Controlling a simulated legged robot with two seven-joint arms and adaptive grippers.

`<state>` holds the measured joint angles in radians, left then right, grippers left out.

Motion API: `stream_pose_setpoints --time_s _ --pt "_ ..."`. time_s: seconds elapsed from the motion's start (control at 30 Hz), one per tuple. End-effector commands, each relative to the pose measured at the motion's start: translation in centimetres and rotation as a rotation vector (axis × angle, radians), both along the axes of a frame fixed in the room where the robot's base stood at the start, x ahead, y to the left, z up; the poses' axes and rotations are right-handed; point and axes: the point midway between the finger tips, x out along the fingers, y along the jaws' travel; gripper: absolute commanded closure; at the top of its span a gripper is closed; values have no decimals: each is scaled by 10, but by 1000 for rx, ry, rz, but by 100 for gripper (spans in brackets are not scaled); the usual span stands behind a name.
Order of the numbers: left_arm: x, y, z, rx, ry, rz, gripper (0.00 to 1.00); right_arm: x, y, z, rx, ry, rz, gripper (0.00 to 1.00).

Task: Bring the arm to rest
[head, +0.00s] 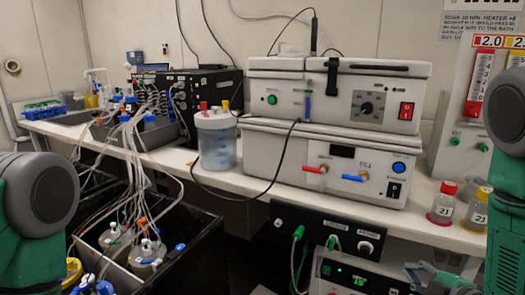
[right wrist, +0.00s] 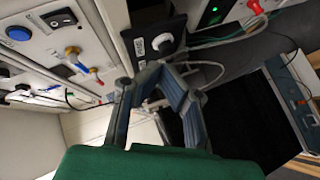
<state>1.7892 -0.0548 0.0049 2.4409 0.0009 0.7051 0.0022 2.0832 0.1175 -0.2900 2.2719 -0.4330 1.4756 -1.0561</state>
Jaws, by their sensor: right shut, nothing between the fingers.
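My right gripper (head: 440,277) shows at the bottom right of the head view, low in front of the bench and partly cut off by the lower edge. In the right wrist view its grey-blue fingers (right wrist: 157,78) are shut with nothing between them. The fingers are in front of the equipment fronts and apart from them as far as I can see. Only a green and grey link of my left arm shows at the left edge of the head view. My left gripper is out of view.
White stacked bath units (head: 330,170) stand on the bench (head: 245,183), with a lidded jar (head: 215,140) to their left. Small bottles with red (head: 442,203) and yellow (head: 478,210) caps stand at the right front edge. Tubed vessels (head: 147,252) sit in a dark bin at lower left.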

Motion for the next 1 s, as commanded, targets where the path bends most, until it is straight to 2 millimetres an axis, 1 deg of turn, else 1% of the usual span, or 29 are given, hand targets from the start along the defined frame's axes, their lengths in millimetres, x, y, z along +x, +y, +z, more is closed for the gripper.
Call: stream_pose_setpoints --time_s 0.03,0.07,0.1,0.17,0.2,0.27,0.3,0.33,0.37,0.4,0.5,0.6,0.67,1.0 --pt "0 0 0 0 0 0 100 -20 12 -35 94 141 -60 100" --pt "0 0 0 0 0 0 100 -33 17 -54 153 224 -108 100" --pt "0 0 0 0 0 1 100 -52 24 -78 228 330 -178 100" --pt "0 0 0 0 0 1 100 -83 35 -110 330 483 -293 100" --pt "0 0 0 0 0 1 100 -107 42 -128 389 581 -375 100" --pt "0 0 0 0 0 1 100 -143 52 -151 465 715 -506 100" --pt "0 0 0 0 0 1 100 -167 58 -164 504 794 -592 100" --pt "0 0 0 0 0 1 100 -184 62 -171 531 846 -657 100" --pt "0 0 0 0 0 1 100 -200 66 -177 552 894 -716 100" --pt "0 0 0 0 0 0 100 -220 71 -184 574 951 -791 100" --pt "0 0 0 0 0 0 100 -258 80 -192 607 1048 -944 100" --pt "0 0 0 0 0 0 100 -280 86 -194 621 1096 -1034 100" --pt "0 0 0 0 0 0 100 -286 87 -195 624 1110 -1060 100" --pt "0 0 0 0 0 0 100 -287 87 -195 626 1111 -1068 100"
